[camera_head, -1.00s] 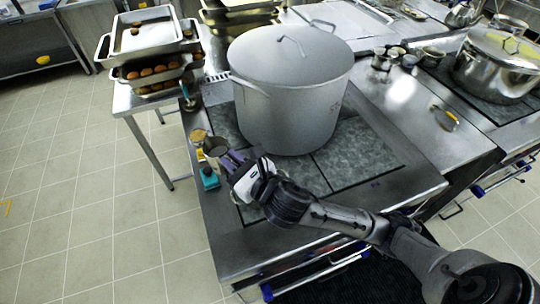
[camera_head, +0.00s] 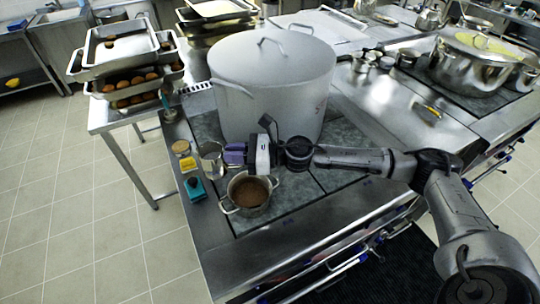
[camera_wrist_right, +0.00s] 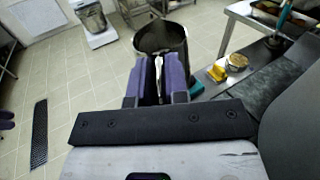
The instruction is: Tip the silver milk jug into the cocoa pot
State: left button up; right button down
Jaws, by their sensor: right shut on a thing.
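The silver milk jug (camera_head: 211,160) is at the left edge of the stove top, looking about upright. My right gripper (camera_head: 232,154) comes to it from the right, its purple fingers shut on its near side. In the right wrist view the jug (camera_wrist_right: 160,38) stands past the fingertips (camera_wrist_right: 158,72), with a pale strip between the fingers. The cocoa pot (camera_head: 248,194), small with two handles and brown contents, sits in front of and right of the jug, below my right gripper. I cannot tell whether the jug touches the surface. My left gripper is not in view.
A large lidded stockpot (camera_head: 272,90) stands right behind my gripper. A yellow-lidded jar (camera_head: 181,148), a yellow item (camera_head: 187,164) and a teal item (camera_head: 195,188) crowd the jug's left side. Trays of buns (camera_head: 125,80) are stacked on the left table.

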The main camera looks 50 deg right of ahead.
jog(key=shift+d+f+y, duration=0.3)
jog(key=shift+d+f, duration=0.05)
jog(key=shift+f, duration=0.1)
jog(key=s+d+f+n+g+y+b, duration=0.3)
jog(key=d+f+n+g+y, duration=0.1)
jog(key=d, duration=0.5)
jog(key=shift+s+f+g, duration=0.2)
jog(key=shift+f+g, duration=0.05)
jog(key=shift+g, duration=0.65)
